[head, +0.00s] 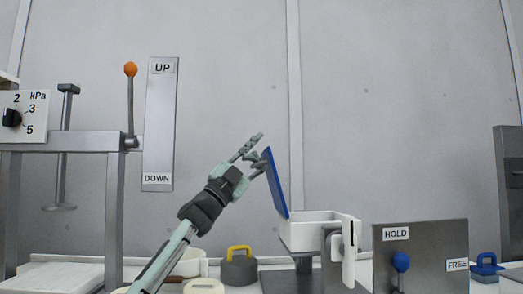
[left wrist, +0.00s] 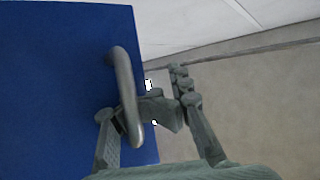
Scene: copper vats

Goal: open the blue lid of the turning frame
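The blue lid (head: 277,185) stands raised at the left edge of the white box of the turning frame (head: 308,231), its top leaning left. The box is uncovered on top. My left gripper (head: 257,147) is at the lid's upper left side, fingers spread apart. In the left wrist view, the blue lid (left wrist: 60,85) fills the left side and carries a grey bar handle (left wrist: 124,90). One finger of my left gripper (left wrist: 170,92) passes behind the handle; the other is clear to the right. I cannot tell whether the finger touches the handle. My right gripper is not in view.
A HOLD/FREE panel (head: 425,262) with a blue-knobbed lever (head: 400,263) stands right of the frame. A dark weight with a yellow handle (head: 239,268) is left of it. An orange-knobbed lever (head: 130,70) and UP/DOWN plate (head: 160,120) stand further left. A blue padlock-shaped object (head: 486,265) sits far right.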

